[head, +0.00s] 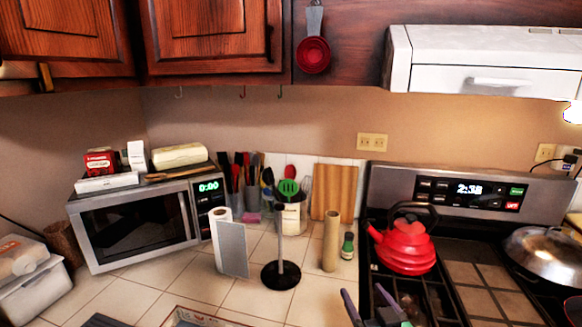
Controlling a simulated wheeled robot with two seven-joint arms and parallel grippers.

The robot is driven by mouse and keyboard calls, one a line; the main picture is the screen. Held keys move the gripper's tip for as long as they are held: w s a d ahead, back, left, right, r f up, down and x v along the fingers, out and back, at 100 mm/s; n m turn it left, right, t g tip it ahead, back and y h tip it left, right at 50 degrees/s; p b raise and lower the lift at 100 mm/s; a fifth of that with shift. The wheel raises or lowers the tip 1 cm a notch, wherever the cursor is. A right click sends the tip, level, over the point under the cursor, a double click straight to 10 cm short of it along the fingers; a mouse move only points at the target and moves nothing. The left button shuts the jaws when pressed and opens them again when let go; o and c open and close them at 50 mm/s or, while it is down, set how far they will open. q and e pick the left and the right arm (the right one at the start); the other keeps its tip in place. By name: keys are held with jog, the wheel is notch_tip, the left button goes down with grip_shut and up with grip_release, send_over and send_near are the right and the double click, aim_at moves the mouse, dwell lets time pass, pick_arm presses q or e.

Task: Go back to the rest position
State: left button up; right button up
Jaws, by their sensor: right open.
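My right gripper (364,292) comes in at the bottom edge, right of centre. Its two purple-edged fingers stand apart, with nothing seen between them. It is in front of the left edge of the stove, below the red kettle (404,246) in the picture and apart from it. The rest of my right arm is cut off by the frame. My left gripper is not in view.
A paper towel stand (281,274), a cardboard tube (331,241) and a small green bottle (347,246) stand on the tiled counter. A microwave (138,226) is at left. A metal pan (545,254) sits on the stove at right. Open tiles lie in front of the microwave.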

jog(key=s+d+f+g+h, duration=0.2)
jog(key=d+f+g, duration=0.15)
jog(key=f, duration=0.35)
jog(key=s+d+f+g, duration=0.2)
jog(key=s+f+g, duration=0.25)
jog(key=s, duration=0.45)
jog(key=s+d+f+g, duration=0.1)
jog(key=s+f+g, duration=0.4)
jog(key=s, duration=0.4)
notch_tip(320, 180, down, 27)
jog(key=s+b, duration=0.2)
jog(key=b, duration=0.3)
pick_arm(q)
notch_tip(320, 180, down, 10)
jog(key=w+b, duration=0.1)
jog(key=b, duration=0.4)
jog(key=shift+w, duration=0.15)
pick_arm(e)
jog(key=s+d+f+n+g, duration=0.1)
jog(key=s+d+f, duration=0.2)
jog(key=s+f, duration=1.4)
notch_tip(320, 180, down, 4)
jog(key=shift+d+f+g, duration=0.1)
jog(key=shift+d+g, duration=0.1)
jog(key=shift+g, duration=0.1)
